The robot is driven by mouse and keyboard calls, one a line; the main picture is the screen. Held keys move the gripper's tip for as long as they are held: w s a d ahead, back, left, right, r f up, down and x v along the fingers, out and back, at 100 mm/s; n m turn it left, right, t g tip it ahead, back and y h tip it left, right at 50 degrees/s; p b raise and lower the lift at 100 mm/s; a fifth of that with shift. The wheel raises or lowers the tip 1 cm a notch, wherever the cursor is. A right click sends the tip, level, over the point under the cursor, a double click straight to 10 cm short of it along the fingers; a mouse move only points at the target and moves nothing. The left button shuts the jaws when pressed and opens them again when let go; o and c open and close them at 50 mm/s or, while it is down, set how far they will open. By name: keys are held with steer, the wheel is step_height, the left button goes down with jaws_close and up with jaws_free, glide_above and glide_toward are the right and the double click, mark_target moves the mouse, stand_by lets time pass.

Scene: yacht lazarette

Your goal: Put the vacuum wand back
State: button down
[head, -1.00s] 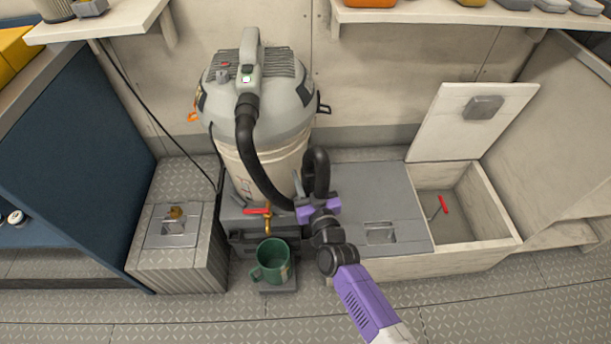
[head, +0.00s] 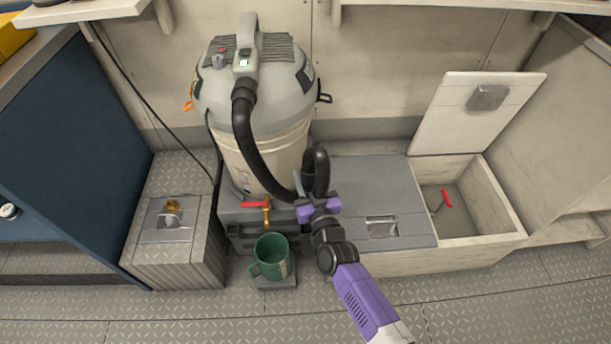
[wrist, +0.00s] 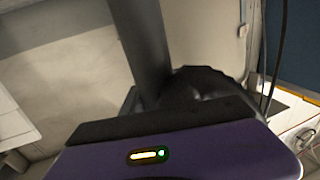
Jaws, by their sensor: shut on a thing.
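The vacuum (head: 262,90) stands at the back, a grey-topped drum with a black hose (head: 245,140) curving down to my gripper (head: 320,208). My gripper is low in front of the drum, shut on the vacuum wand. In the wrist view the wand shows as a dark grey tube (wrist: 142,40) rising beyond the purple gripper body, with ribbed black hose (wrist: 200,85) beside it. In the head view the hose loops up just behind the gripper, and most of the wand is hidden there. The jaw contact is also hidden.
A green mug (head: 271,257) stands close to the left of my arm, below a red-handled brass valve (head: 262,206). Right are a grey hatch lid (head: 365,185) and an open bin (head: 485,215) holding a red-handled tool (head: 446,199). A ridged metal box (head: 175,255) stands left.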

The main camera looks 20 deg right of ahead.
steer(key=shift+f+b, duration=1)
steer(key=shift+f, duration=0.15)
steer(key=c, duration=1)
jaws_free()
steer(key=shift+o, duration=0.7)
steer(key=shift+f, duration=0.1)
steer(key=shift+s, duration=0.1)
steer(key=s+p, duration=0.2)
steer(key=s, duration=0.5)
steer(key=shift+s+a+p, duration=0.3)
